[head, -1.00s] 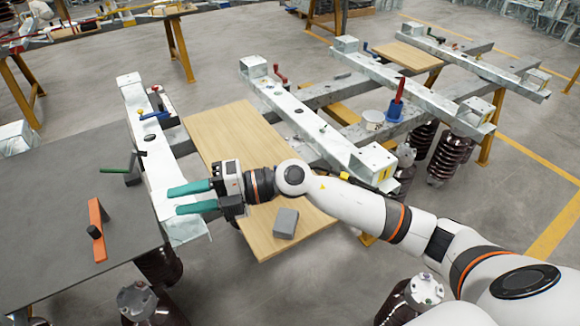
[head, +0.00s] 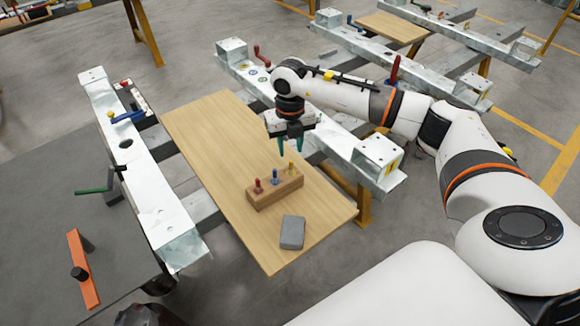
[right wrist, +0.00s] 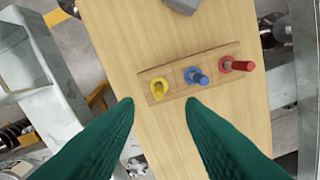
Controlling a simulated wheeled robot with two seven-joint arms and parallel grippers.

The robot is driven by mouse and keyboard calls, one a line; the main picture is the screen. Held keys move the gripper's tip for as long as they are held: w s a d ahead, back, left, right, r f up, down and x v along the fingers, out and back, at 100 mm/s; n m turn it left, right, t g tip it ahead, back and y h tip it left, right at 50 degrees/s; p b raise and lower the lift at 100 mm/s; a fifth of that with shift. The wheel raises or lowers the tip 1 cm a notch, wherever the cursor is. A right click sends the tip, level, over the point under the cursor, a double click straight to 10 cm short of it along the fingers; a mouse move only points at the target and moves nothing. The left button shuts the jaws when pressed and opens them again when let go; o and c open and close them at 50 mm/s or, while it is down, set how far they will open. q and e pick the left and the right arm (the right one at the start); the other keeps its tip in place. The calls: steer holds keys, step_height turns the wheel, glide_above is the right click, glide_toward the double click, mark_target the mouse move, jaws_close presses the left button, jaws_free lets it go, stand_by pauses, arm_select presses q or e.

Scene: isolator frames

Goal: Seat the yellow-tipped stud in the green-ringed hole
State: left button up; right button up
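The yellow-tipped stud (head: 291,168) stands upright at the right end of a wooden block (head: 272,191), beside a blue and a red stud. In the right wrist view the yellow stud (right wrist: 158,88) lies just beyond and between my fingertips. My right gripper (head: 291,150) points down with its green fingers apart and empty, above the yellow stud. It is also open in the right wrist view (right wrist: 160,104). Small ringed holes show on the middle metal beam; one looks green-ringed (head: 264,77), but it is too small to be sure. My left gripper is not in view.
The block stands on a wooden board (head: 205,125) between two metal beams. A grey box (head: 292,232) lies in front of the block. The board's left part is clear.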

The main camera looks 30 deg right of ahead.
mark_target(291, 161)
steer(key=f, duration=0.2)
steer(key=shift+w+f, duration=0.3)
steer(key=shift+f, duration=0.05)
steer(key=f, duration=0.1)
steer(key=f+p, duration=0.1)
steer(key=f, duration=0.2)
steer(key=shift+s+d+f, duration=0.1)
steer(key=shift+s, duration=0.2)
steer(key=shift+f, duration=0.3)
steer(key=shift+r, duration=0.1)
jaws_close()
